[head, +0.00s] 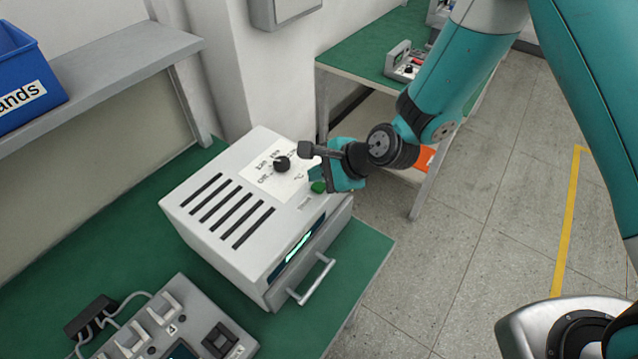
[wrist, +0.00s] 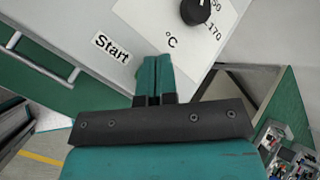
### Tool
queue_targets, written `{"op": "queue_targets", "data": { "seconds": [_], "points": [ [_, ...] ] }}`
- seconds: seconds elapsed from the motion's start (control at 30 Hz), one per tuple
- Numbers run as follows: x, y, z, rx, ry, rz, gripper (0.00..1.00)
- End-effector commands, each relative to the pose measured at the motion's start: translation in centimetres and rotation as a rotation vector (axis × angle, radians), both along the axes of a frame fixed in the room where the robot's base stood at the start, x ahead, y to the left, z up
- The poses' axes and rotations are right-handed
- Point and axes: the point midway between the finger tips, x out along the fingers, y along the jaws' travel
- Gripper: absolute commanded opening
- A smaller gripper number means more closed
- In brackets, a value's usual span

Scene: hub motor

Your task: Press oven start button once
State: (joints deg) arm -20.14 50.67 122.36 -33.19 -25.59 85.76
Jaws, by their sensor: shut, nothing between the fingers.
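The oven (head: 225,205) is a white box with dark slots on its top, standing on a green bench. A round green button (head: 318,187) sits on its top near the front right corner. My gripper (head: 320,174) is shut and empty, with its fingertips right at the button. I cannot tell whether they touch it. In the wrist view, the shut teal fingers (wrist: 154,76) point at the oven top beside the "Start" label (wrist: 112,47).
A black temperature knob (head: 282,164) stands on the oven's printed dial, close to my gripper. The oven's front has a bar handle (head: 312,280). A grey device with switches (head: 170,325) lies in front left. A shelf with a blue bin (head: 25,80) is at left.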

Motion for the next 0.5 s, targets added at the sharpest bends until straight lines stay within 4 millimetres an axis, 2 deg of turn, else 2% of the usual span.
{"op": "queue_targets", "data": {
  "seconds": [0.5],
  "points": [
    [-0.01, 0.03, -0.84, 0.000, 0.000, 0.000, 0.00]
  ]
}}
